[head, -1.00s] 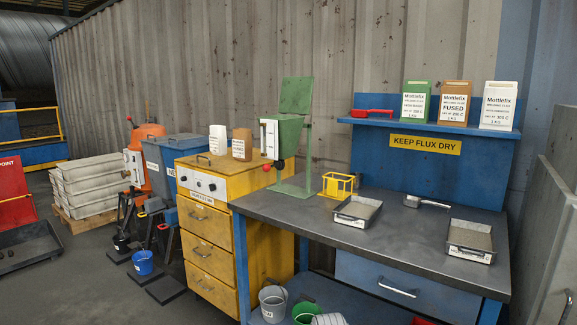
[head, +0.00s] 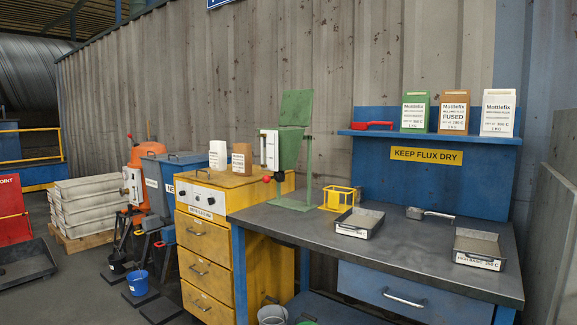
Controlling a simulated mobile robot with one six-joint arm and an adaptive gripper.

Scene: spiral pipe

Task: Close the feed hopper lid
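The green feed hopper (head: 287,146) stands on a green frame at the left end of the grey workbench. Its green lid (head: 296,108) is open and stands upright above the hopper's rear edge. A white label plate and a red knob (head: 267,179) are on the hopper's left side. My gripper is not in view, so its state is hidden.
The workbench (head: 390,238) carries a yellow wire holder (head: 337,198), two metal trays (head: 360,222) and a scoop (head: 430,214). Several flux packs and a red scoop (head: 372,125) stand on the blue shelf. A yellow drawer cabinet (head: 210,245) stands left of the bench.

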